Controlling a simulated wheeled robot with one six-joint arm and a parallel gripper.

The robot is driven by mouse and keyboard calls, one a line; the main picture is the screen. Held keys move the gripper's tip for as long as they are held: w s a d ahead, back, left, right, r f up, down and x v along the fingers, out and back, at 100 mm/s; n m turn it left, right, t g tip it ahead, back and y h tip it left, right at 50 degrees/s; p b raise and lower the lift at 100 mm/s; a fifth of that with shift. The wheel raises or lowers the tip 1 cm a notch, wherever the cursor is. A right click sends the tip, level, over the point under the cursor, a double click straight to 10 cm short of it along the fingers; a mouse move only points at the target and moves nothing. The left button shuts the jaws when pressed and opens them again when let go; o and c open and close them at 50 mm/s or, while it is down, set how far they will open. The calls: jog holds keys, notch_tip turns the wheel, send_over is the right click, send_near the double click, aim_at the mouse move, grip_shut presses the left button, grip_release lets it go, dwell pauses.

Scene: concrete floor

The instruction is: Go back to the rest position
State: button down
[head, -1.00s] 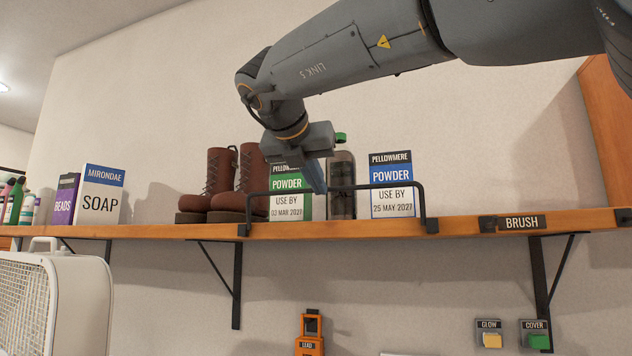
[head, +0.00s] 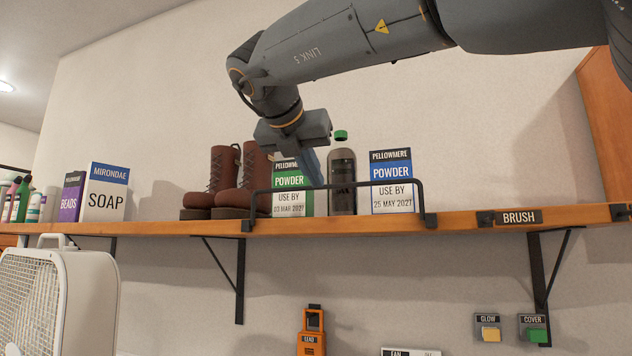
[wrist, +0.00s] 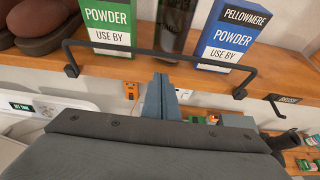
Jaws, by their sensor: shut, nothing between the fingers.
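My gripper (head: 312,170) is shut and empty, its blue fingers pointing down in front of the shelf goods. In the head view it partly covers the green-labelled powder box (head: 292,198). In the wrist view my gripper (wrist: 160,97) shows its fingers together, below the black rail (wrist: 165,56) and apart from it. My arm reaches in from the upper right.
The wooden shelf (head: 460,222) carries brown boots (head: 232,185), a dark bottle (head: 342,190) with a green cap, and a blue-labelled powder box (head: 391,185). A soap box (head: 104,192) stands left. A white fan (head: 65,300) is lower left. Wall above the shelf is bare.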

jog(key=r+b+v, duration=0.1)
jog(key=v, duration=0.8)
jog(key=shift+w+r, duration=0.25)
jog(key=shift+w, duration=0.1)
